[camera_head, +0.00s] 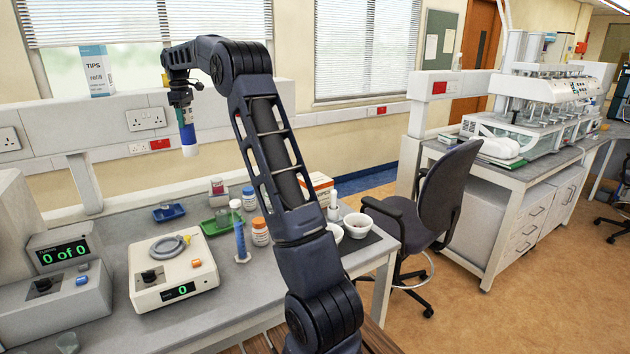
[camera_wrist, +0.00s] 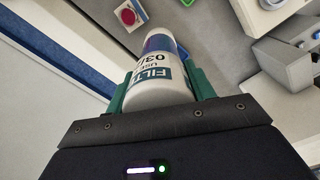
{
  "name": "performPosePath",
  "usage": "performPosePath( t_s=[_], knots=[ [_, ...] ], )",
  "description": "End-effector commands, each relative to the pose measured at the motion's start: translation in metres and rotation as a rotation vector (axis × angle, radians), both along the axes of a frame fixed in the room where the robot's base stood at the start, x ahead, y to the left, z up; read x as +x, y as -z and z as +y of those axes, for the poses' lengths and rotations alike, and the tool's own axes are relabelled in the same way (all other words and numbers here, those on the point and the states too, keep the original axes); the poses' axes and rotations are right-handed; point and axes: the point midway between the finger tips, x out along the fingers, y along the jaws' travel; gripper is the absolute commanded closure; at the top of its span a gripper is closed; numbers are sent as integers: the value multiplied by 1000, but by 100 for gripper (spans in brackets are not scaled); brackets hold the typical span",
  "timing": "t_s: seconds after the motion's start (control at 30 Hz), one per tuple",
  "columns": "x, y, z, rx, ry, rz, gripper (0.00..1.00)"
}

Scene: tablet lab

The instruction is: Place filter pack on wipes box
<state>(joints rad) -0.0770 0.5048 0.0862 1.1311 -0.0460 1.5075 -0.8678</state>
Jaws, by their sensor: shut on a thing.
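The filter pack (camera_head: 187,131) is a white cylinder with a blue and teal band, and it hangs upright in the head view. My gripper (camera_head: 183,103) is shut on it, high above the back of the bench. In the wrist view, the green fingers of my gripper (camera_wrist: 158,88) press on both sides of the filter pack (camera_wrist: 160,72), whose label shows "FILT".
A TIPS box (camera_head: 97,70) stands on the ledge by the window. The bench holds a blue tray (camera_head: 168,213), a green tray (camera_head: 218,225), several bottles, a white instrument (camera_head: 172,272), a counter (camera_head: 65,255) and bowls (camera_head: 358,224). A chair (camera_head: 445,195) stands right of the bench.

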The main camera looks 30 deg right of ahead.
Motion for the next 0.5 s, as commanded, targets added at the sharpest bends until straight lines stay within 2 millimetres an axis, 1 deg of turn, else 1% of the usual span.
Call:
performPosePath(
  t_s=[0.03,0.07,0.1,0.27,0.3,0.37,0.4,0.47,0.5],
  knots=[
    [-2,-5,-25,0,37,-2,100],
    [-3,-6,-37,0,56,-2,100],
    [-5,-9,-54,0,83,-3,100],
    [-16,-18,-121,-1,190,-3,100],
    [-20,-20,-137,-1,217,-3,100],
    [-27,-23,-161,-1,258,-1,100],
    [-31,-26,-178,-1,286,-2,100],
    [-39,-30,-202,-1,327,-3,100],
    [-45,-32,-217,0,354,-2,100]
  ],
)
